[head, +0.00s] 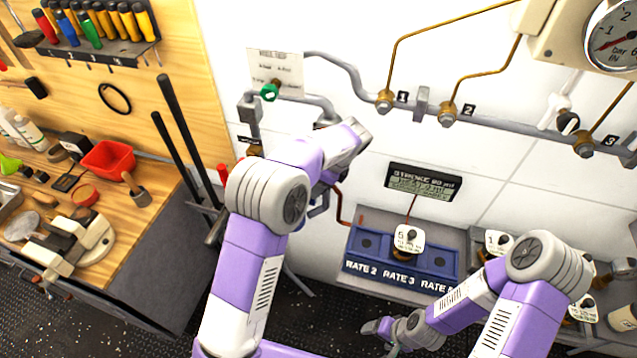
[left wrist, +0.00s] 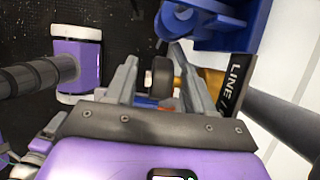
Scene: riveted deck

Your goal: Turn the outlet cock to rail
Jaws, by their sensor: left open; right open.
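In the left wrist view, a brass fitting (left wrist: 206,84) with a dark label plate reading "LINE/" (left wrist: 237,85) shows at the right, its text cut off. I take it for the outlet cock. A black rounded grip (left wrist: 161,76) stands between the fingers of my left gripper (left wrist: 154,62), which is open. I cannot tell whether either finger touches it. In the head view my left arm hides the cock and most of that gripper. My right gripper (head: 374,328) is open and low near the floor, below the blue rack.
A blue rack (head: 376,270) marked with rates stands right of my left arm, below a small display (head: 424,181). Grey pipe (head: 465,118) with brass fittings and a gauge (head: 618,35) line the wall. A workbench (head: 130,225) with tools stands left. Blue hardware (left wrist: 215,28) is close above the left fingers.

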